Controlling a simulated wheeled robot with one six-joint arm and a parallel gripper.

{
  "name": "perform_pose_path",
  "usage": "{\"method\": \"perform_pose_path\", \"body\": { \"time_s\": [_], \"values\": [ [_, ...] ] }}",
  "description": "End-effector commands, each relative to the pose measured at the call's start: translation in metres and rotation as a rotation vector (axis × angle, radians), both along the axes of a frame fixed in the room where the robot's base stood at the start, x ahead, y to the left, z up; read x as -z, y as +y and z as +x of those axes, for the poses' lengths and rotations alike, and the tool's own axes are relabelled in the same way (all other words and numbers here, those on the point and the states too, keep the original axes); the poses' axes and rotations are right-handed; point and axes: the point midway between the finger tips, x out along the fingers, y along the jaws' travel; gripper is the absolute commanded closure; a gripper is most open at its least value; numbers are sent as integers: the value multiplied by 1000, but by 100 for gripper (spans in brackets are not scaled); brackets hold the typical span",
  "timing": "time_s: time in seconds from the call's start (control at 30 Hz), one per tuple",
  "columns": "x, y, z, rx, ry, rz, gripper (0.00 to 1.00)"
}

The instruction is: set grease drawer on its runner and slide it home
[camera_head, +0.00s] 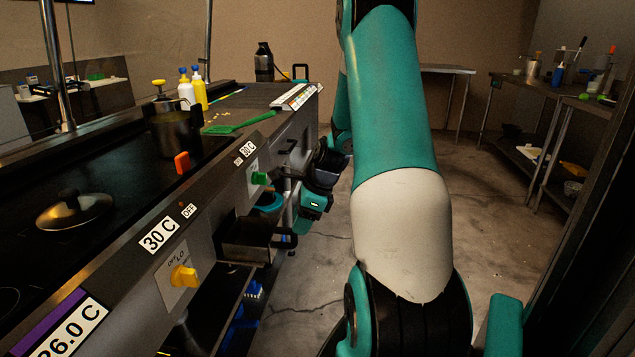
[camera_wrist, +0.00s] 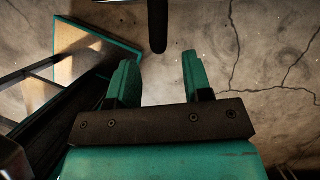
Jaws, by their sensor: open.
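The grease drawer (camera_head: 250,241) is a dark metal box with a black handle (camera_head: 290,239) in the head view. It sticks out from the front of the griddle counter, below the panel. How it sits on its runner is hidden. My gripper (camera_head: 308,211) is beside the counter front, just above and behind the handle in the picture. In the wrist view my gripper (camera_wrist: 159,72) is open, with nothing between its teal fingers. A dark rounded bar (camera_wrist: 157,25), apparently the handle, lies beyond the fingertips, in line with the gap. I cannot see contact.
The counter front carries a yellow knob (camera_head: 184,277) and a green knob (camera_head: 260,178). A pot (camera_head: 176,134), a lid (camera_head: 74,211) and a green spatula (camera_head: 240,124) are on top. A lower shelf lies beneath. The concrete floor (camera_head: 315,290) right of the counter is clear.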

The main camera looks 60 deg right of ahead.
Motion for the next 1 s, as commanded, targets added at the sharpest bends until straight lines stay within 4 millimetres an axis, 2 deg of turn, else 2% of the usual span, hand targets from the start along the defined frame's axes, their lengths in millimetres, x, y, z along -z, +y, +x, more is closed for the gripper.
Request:
{"method": "perform_pose_path", "body": {
  "time_s": [0.03, 0.1, 0.3, 0.4, 0.57, 0.77, 0.87, 0.97, 1.0],
  "values": [
    [-17, -5, -5, 4, -3, -4, 54],
    [-34, -9, -11, 4, -3, -4, 54],
    [-76, -18, -25, 2, -2, -3, 54],
    [-91, -22, -31, 3, 0, -1, 54],
    [-103, -24, -35, 1, 0, 0, 54],
    [-106, -24, -36, -6, 0, 0, 54],
    [-112, -7, -25, -106, -16, -24, 54],
    [-125, 41, -4, -375, -59, -84, 54],
    [-132, 68, 4, -530, -86, -117, 54]
  ]
}}
